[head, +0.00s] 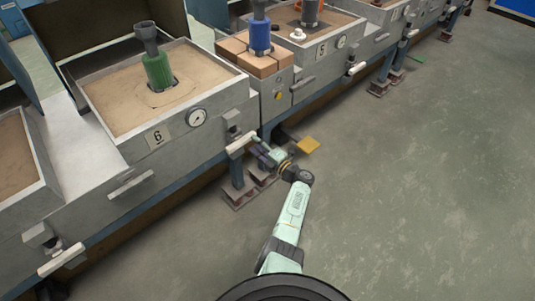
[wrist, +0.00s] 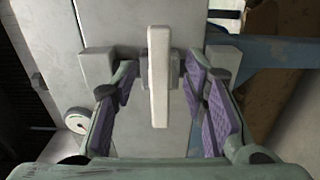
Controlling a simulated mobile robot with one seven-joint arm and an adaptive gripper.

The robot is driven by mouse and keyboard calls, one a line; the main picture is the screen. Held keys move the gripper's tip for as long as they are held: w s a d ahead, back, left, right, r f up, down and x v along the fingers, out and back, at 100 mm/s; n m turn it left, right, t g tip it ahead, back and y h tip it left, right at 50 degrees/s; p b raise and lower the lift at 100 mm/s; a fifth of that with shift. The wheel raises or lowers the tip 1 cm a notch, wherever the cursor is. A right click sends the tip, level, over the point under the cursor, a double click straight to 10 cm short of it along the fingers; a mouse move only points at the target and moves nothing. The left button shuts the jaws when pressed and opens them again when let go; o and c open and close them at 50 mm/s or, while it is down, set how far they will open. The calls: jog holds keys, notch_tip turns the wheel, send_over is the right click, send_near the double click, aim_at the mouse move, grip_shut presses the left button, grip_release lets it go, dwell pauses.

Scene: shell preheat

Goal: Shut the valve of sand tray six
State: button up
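Sand tray six (head: 102,100) is a grey metal box of sand with a "6" plate and a round gauge (head: 197,117) on its front. Its valve has a white bar handle (head: 241,143) below and right of the gauge, lying roughly along the bench front. In the wrist view the handle (wrist: 159,75) stands upright in the picture, between the purple finger pads. My gripper (wrist: 163,92) is open around it, with a gap on each side, and I see no contact. In the head view my gripper (head: 262,153) is just right of the handle, partly hidden by my arm.
A green-wrapped funnel piece (head: 157,68) stands in tray six. A yellow pedal (head: 308,145) sits low, right of my gripper. Tray five (head: 322,50) has its own handle (head: 357,69); another handle (head: 61,261) is at lower left. The floor (head: 430,180) at right is clear.

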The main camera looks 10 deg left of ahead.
jog(key=v, duration=0.6)
jog(key=shift+s, duration=0.15)
jog(key=shift+d, duration=0.15)
